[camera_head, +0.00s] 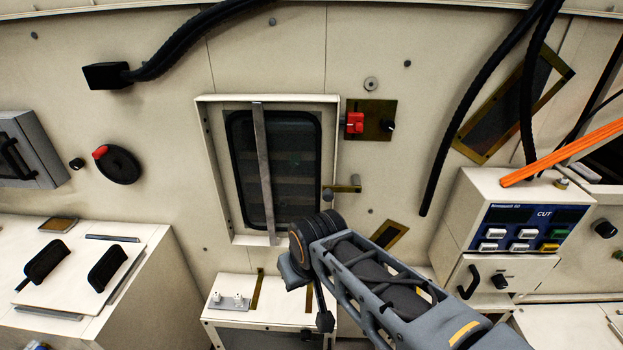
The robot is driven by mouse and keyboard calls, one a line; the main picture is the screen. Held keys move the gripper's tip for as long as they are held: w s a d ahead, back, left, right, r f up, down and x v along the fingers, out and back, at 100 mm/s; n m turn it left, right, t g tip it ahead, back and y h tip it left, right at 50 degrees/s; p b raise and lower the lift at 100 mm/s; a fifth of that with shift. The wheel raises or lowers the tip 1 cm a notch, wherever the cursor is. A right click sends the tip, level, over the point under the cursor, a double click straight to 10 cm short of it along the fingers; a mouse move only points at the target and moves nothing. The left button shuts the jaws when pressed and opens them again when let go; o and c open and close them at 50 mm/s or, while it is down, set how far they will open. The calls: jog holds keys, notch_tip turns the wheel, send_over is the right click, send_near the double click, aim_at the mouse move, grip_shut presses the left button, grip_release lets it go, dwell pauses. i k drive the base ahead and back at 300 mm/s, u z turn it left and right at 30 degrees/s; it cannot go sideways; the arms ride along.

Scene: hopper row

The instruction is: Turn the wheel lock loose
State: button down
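A round black wheel (119,166) with a red knob on its upper left edge is mounted on the cream wall at the left; it looks like the wheel lock. Its turned position cannot be told from this view. My arm reaches in from the lower right, and its dark wrist (314,236) is in front of the lower right corner of a framed window. My gripper (325,320) seems to point down below the wrist, well to the right of the wheel and lower. Its fingers are not clear, and nothing is seen held.
A framed window (330,120) with a grey vertical bar (263,170) sits mid-wall. A red switch (355,122) is to its right. A control box (525,215) juts out at the right. A cream cabinet (150,262) with black handles stands below the wheel. Black hoses hang above.

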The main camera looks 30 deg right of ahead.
aim_at(76, 165)
jog(key=u, duration=2.6)
jog(key=i, duration=3.55)
jog(key=z, duration=0.45)
